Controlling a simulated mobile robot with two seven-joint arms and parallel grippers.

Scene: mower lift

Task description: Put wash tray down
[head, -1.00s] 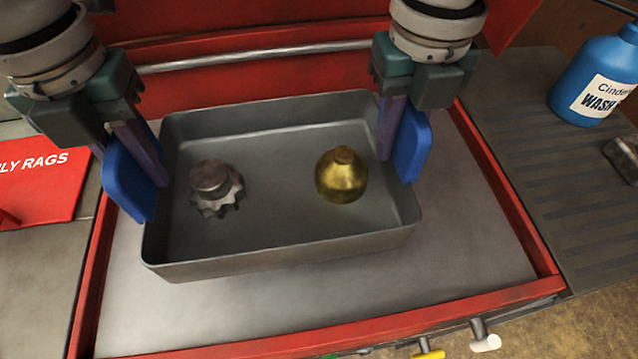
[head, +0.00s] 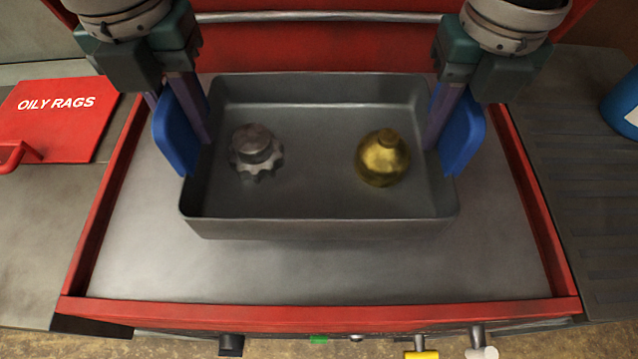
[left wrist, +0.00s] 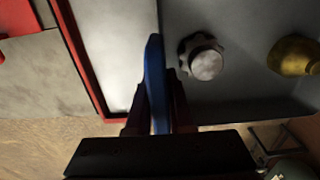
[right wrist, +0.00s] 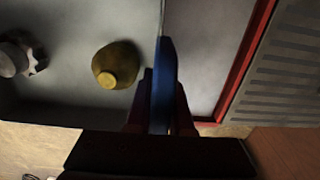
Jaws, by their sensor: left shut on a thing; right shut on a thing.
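The wash tray (head: 320,228) is a grey rectangular pan over the red-rimmed metal surface. A grey toothed metal part (head: 256,152) lies in its left half, and a brass rounded part (head: 382,158) in its right half. My left gripper (head: 190,135) is shut on the tray's left end at a blue handle (head: 172,140). My right gripper (head: 445,130) is shut on the right end at another blue handle (head: 465,138). Both wrist views show fingers around a blue handle, in the left (left wrist: 154,80) and the right (right wrist: 164,80). Whether the tray's underside touches the surface cannot be told.
The metal surface (head: 300,275) is bare in front of the tray, inside a raised red rim (head: 320,314). A red OILY RAGS lid (head: 60,120) is at left. A ribbed dark board (head: 585,170) and a partly cut-off blue bottle (head: 625,105) are at right.

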